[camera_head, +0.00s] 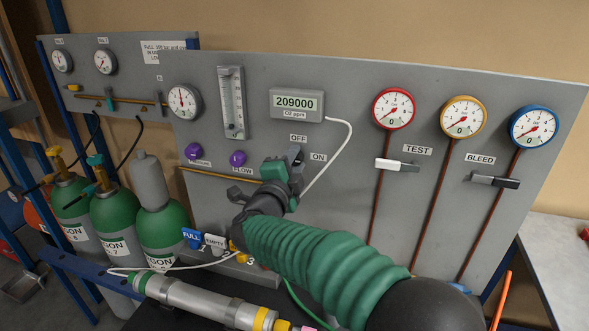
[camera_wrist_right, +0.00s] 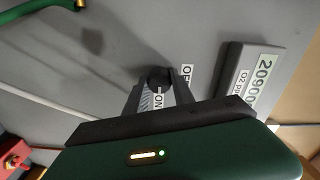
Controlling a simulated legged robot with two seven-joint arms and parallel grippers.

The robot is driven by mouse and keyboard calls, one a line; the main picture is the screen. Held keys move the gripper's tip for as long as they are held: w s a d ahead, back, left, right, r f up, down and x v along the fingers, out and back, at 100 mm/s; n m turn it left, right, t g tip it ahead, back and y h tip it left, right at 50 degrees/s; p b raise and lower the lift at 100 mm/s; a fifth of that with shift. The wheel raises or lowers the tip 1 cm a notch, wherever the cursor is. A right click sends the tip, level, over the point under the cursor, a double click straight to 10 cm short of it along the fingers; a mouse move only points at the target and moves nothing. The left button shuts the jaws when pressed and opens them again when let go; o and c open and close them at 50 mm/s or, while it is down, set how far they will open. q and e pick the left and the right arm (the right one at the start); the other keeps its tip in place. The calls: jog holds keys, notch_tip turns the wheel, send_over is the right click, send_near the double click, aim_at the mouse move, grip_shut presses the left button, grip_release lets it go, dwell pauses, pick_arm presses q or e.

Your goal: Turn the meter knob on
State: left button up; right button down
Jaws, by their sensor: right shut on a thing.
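The meter (camera_head: 297,104) on the grey panel shows 209000 on its display, with "O2 ppm" under it. Its edge also shows in the right wrist view (camera_wrist_right: 249,82). The black meter knob (camera_wrist_right: 158,76) sits between the OFF and ON labels. My right gripper (camera_head: 293,162) reaches up to the panel there. In the right wrist view its two fingers (camera_wrist_right: 160,88) close on the knob from both sides. The gripper hides most of the knob in the head view. I cannot tell exactly where the knob points. My left gripper is not in view.
Purple FLOW knob (camera_head: 238,158) and another purple knob (camera_head: 193,151) are left of my right gripper. TEST (camera_head: 397,165) and BLEED (camera_head: 495,180) levers are at right. Green cylinders (camera_head: 160,225) stand at left. A white cable (camera_head: 335,160) runs from the meter past the gripper.

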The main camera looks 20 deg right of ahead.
jog(key=shift+f, duration=0.2)
dwell(0.4)
jog(key=c, duration=1.1)
grip_release()
jog(key=shift+d, duration=0.1)
